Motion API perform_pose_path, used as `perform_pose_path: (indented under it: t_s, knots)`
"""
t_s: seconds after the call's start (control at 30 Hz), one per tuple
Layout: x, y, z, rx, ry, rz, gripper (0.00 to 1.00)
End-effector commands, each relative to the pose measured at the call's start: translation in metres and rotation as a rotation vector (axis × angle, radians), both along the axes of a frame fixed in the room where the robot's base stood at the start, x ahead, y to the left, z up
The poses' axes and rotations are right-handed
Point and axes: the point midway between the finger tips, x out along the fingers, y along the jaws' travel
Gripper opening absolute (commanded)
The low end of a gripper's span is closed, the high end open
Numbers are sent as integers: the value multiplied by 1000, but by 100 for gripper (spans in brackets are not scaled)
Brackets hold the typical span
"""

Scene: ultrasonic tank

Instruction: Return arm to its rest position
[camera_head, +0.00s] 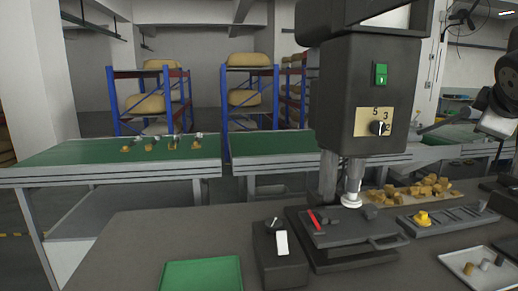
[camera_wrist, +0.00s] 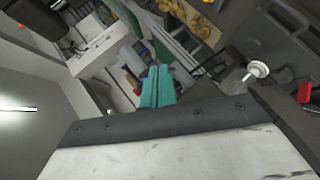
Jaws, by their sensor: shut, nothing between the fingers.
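My gripper (camera_wrist: 158,72) shows in the wrist view as two teal fingers pressed together, shut and empty. In the head view, dark and pale parts of my arm reach in at the upper right edge, to the right of the machine. The fingertips cannot be made out there. In the wrist view the fingers touch nothing that I can see.
A dark machine (camera_head: 352,100) with a green switch stands mid-bench over a black plate (camera_head: 345,238). On the dark bench (camera_head: 150,235) are a green tray (camera_head: 202,274), a control box (camera_head: 270,262), a pale tray (camera_head: 455,262) and a dark holder (camera_head: 440,226). Green conveyors (camera_head: 80,153) run behind.

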Motion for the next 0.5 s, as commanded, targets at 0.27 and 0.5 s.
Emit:
perform_pose_path:
  t_s: [0.27,0.5]
  knots:
    - [-112,100,-153,694,257,-429,0]
    - [-210,187,-222,935,542,-623,0]
